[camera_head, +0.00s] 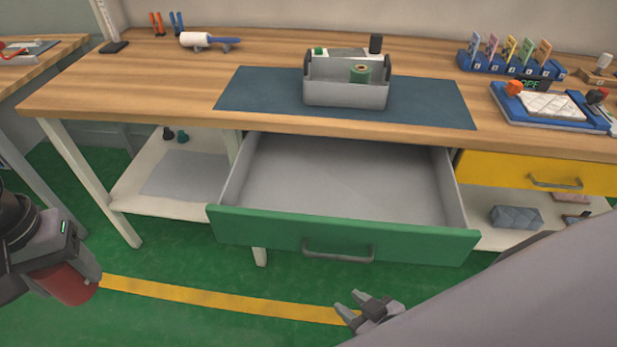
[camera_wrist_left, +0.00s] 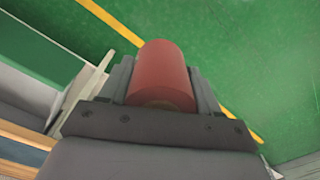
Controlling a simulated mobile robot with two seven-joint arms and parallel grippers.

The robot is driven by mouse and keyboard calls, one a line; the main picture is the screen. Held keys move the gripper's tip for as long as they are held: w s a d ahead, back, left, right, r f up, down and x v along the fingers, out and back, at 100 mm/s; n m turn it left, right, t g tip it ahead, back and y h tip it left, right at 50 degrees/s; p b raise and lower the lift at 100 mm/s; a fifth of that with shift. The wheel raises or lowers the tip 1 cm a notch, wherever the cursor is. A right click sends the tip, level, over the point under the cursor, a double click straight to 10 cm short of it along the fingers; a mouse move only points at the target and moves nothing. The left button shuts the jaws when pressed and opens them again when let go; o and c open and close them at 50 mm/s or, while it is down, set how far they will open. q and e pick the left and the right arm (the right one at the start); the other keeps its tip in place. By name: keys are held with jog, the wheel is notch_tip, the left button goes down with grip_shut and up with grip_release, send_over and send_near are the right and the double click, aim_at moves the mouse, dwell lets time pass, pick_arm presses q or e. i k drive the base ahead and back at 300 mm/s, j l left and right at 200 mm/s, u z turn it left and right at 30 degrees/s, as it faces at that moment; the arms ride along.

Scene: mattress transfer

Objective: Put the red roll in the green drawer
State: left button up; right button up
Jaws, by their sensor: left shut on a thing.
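The red roll (camera_head: 69,285) is at the lower left of the head view, held in my left gripper (camera_head: 82,272) above the floor. In the left wrist view the red roll (camera_wrist_left: 163,75) sits between the two fingers of my left gripper (camera_wrist_left: 160,88). The green drawer (camera_head: 408,245) is pulled out below the bench, and its grey inside (camera_head: 340,180) looks empty. The roll is left of the drawer and apart from it. My right gripper (camera_head: 362,308) is in front of the drawer, below its handle, with its fingers spread and nothing between them.
The wooden bench (camera_head: 150,75) carries a grey caddy (camera_head: 345,95) on a dark mat (camera_head: 440,103). A yellow drawer (camera_head: 500,170) is shut at the right. An open shelf (camera_head: 190,175) is left of the green drawer. The green floor in front is clear.

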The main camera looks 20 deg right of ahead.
aim_at(341, 192)
jog(key=l+z, duration=0.1)
jog(key=l, duration=0.2)
jog(key=k+l+z, duration=0.1)
jog(key=l, duration=0.2)
jog(key=i+l+z, duration=0.15)
jog(key=l, duration=0.15)
jog(key=l+z, duration=0.15)
jog(key=l, duration=0.2)
jog(key=i+l+z, duration=0.25)
jog(key=i, duration=0.3)
